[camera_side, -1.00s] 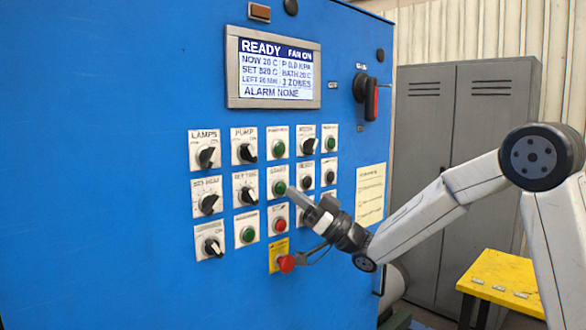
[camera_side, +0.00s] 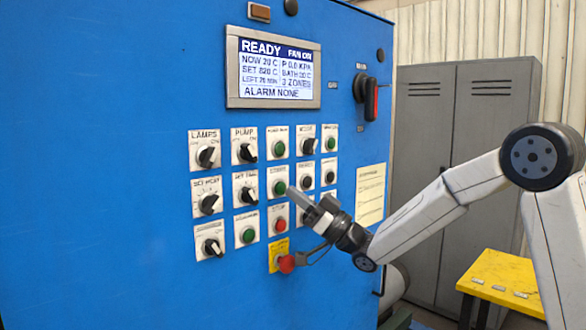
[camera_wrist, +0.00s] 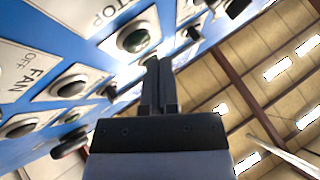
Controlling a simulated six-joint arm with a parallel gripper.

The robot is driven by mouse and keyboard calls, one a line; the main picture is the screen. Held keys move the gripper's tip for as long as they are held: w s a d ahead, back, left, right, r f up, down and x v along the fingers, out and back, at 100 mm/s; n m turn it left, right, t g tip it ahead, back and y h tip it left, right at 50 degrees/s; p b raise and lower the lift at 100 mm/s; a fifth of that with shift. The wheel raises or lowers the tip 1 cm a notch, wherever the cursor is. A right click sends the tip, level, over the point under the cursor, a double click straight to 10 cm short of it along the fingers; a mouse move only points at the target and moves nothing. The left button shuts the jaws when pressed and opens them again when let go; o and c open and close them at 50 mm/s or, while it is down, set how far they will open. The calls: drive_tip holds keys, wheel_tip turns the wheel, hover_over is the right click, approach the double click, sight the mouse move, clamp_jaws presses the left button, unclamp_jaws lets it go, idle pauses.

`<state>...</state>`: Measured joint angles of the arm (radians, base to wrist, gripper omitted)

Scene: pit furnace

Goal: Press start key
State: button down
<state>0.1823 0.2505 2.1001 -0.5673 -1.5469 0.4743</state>
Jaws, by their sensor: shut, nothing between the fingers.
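The start key (camera_side: 280,187) is a green round button on a white plate in the side view, in the middle column of the blue panel, above the red stop button (camera_side: 280,225). My gripper (camera_side: 291,194) is shut and empty, with its tips right at the lower right of the start key. I cannot tell whether they touch it. In the wrist view my shut gripper (camera_wrist: 152,64) points up at the panel, with a bit of green at its tips. The screen (camera_side: 274,68) reads READY and FAN ON, ALARM NONE.
Several knobs and buttons surround the start key closely. A red emergency stop (camera_side: 286,263) on a yellow plate sits below my gripper. A red-handled switch (camera_side: 370,97) is at upper right. A grey cabinet (camera_side: 460,150) and a yellow table (camera_side: 500,280) stand to the right.

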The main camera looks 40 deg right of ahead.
drive_tip(key=shift+w, duration=0.85)
idle(1.9)
drive_tip(key=shift+s, duration=0.8)
drive_tip(key=shift+s, duration=0.1)
drive_tip(key=shift+s, duration=2.45)
